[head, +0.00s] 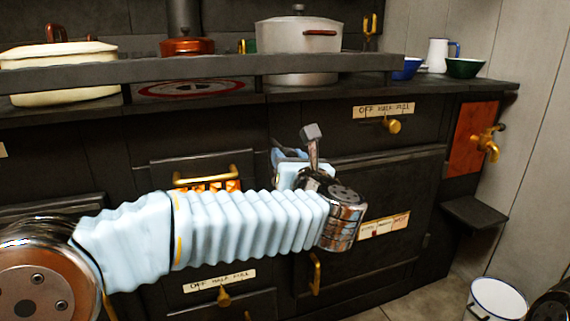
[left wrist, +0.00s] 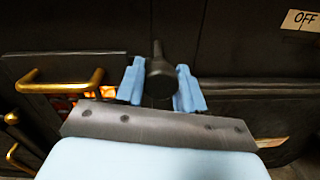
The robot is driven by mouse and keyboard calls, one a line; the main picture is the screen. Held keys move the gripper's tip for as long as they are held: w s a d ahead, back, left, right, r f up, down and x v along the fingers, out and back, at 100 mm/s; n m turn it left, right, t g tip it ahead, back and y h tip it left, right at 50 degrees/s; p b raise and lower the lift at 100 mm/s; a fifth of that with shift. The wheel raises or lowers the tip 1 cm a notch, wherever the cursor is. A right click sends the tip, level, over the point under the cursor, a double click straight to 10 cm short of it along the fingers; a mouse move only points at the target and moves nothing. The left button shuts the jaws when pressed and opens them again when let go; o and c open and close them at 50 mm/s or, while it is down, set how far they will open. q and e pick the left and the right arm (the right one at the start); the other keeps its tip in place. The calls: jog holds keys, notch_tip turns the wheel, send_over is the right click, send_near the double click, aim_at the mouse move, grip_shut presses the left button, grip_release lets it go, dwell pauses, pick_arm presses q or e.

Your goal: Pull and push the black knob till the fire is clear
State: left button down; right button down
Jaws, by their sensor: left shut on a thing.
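My left arm reaches across the front of the black stove (head: 400,205). In the left wrist view, the black knob (left wrist: 160,68) sits between the two light blue fingers of my left gripper (left wrist: 160,87), which is shut on it. In the head view, the left gripper (head: 284,157) is partly hidden behind my own wrist, and the knob cannot be made out. The fire (head: 228,185) glows orange behind a barred opening under a brass handle (head: 206,178), left of the gripper. My arm covers its lower part. The glow also shows in the left wrist view (left wrist: 105,92). My right gripper is not in view.
Brass handles and knobs (head: 393,126) stick out from the front. A white bucket (head: 497,302) stands at lower right.

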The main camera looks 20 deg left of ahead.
pick_arm(q)
jog(key=c, duration=0.7)
grip_release()
jog(key=v, duration=1.3)
jog(key=shift+s, duration=0.35)
jog(key=shift+d, duration=0.15)
jog(key=shift+c, duration=0.2)
